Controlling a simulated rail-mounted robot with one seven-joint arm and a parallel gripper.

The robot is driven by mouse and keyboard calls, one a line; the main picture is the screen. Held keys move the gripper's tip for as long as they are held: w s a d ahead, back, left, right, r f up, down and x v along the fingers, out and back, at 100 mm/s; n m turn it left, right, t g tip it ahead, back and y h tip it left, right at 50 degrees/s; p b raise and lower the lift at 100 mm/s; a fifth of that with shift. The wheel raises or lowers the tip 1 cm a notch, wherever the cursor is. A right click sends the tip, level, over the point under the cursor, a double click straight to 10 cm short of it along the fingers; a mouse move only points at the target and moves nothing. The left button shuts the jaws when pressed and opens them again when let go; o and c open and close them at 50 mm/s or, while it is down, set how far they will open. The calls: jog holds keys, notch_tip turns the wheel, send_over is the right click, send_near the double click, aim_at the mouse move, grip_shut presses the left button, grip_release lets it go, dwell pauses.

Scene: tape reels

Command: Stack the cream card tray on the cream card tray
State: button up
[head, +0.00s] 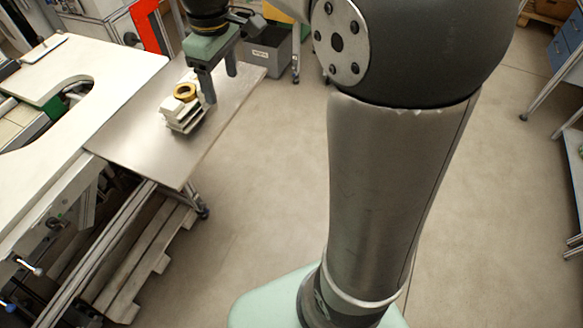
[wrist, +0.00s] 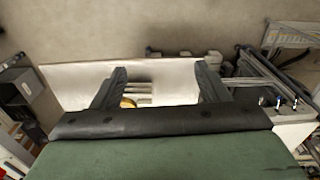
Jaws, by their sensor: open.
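The cream card trays (head: 184,122) show as a small layered cream pile on the grey bench board in the head view. The layers look slightly offset, and I cannot tell where one tray ends and the other begins. A gold tape reel (head: 185,91) sits on top of the pile. My gripper (head: 220,84) is open, fingers pointing down, just right of the pile. In the wrist view the cream layers (wrist: 143,88) and part of the gold reel (wrist: 127,102) show between the open fingers (wrist: 160,80). I cannot tell whether a finger touches the pile.
The bench board (head: 135,132) is clear around the pile. A white worktop (head: 110,68) with a curved cutout adjoins it on the left. A grey bin (head: 268,48) stands on the floor behind. Open floor (head: 265,160) lies to the right of the bench.

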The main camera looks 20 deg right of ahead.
jog(key=s+d+f+m, duration=0.2)
jog(key=s+f+m, duration=0.1)
jog(key=s, duration=0.3)
jog(key=s+d+f+m, duration=0.2)
jog(key=s+f+m, duration=0.1)
jog(key=s, duration=0.4)
jog(key=s+d+f+m+t, duration=0.1)
jog(key=s+d+f+m, duration=0.1)
jog(key=s, duration=0.5)
jog(key=shift+f+m, duration=0.7)
jog(key=shift+f, duration=0.05)
jog(key=shift+f, duration=0.1)
notch_tip(320, 180, down, 2)
jog(key=shift+a+f+b, duration=0.1)
jog(key=shift+f+b, duration=0.15)
jog(key=shift+b, duration=0.85)
